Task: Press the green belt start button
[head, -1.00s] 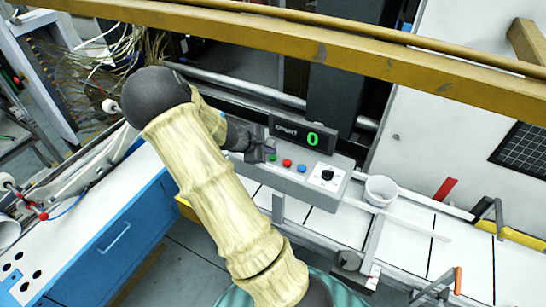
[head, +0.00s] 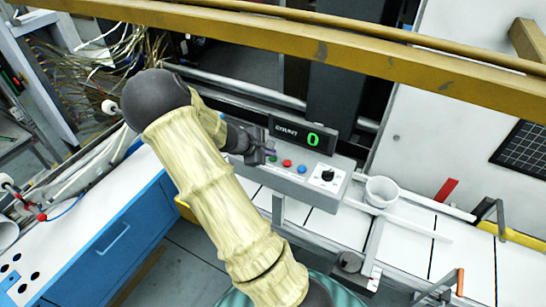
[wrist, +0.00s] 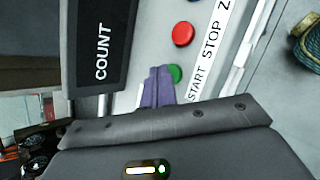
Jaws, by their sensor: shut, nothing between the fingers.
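The green start button (wrist: 175,73) shows in the wrist view just right of my fingertips, partly covered by them, beside the printed word START. In the head view the green button (head: 273,158) is a small spot at the left end of the row on the grey control panel (head: 300,188). My gripper (wrist: 159,72) has its purple fingers shut together with nothing between them. In the head view my gripper (head: 268,152) is at the panel's left part, right by the green button. I cannot tell whether the fingertips touch the button or panel.
A red button (head: 287,163) and a blue button (head: 302,169) sit right of the green one, then a black knob (head: 327,175). The count display (head: 303,135) stands behind and reads 0. A white cup (head: 380,191) is right of the panel.

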